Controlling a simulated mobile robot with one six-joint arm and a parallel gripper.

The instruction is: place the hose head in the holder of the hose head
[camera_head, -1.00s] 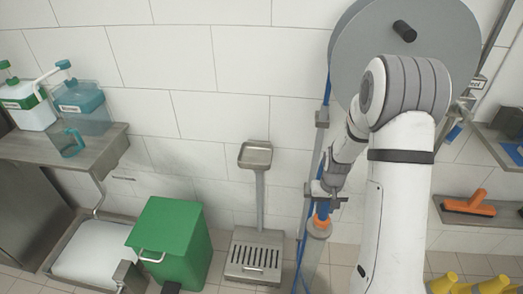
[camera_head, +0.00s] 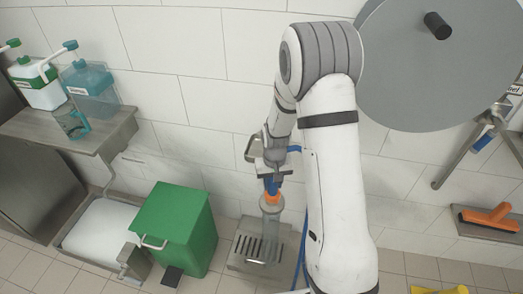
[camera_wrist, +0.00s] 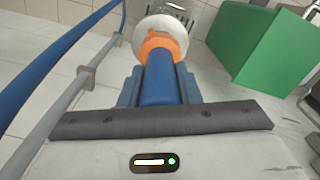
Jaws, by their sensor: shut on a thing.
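My gripper (camera_head: 271,178) is shut on the blue grip of the hose head (camera_head: 270,204). In the wrist view, the fingers of my gripper (camera_wrist: 159,88) lie on both sides of this blue grip, and the hose head's orange collar (camera_wrist: 158,42) and whitish round end (camera_wrist: 150,24) point away from me. In the head view, the hose head hangs end-down in front of the floor stand with a slotted plate (camera_head: 240,262). I cannot tell whether it touches the stand. No holder can be made out with certainty; my arm hides part of the wall.
A green bin (camera_head: 175,228) stands left of the stand. A blue hose (camera_wrist: 52,62) and a grey pipe (camera_wrist: 58,118) run along the left in the wrist view. A large grey reel (camera_head: 435,65) is at upper right, and an orange squeegee (camera_head: 487,216) lies on a shelf.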

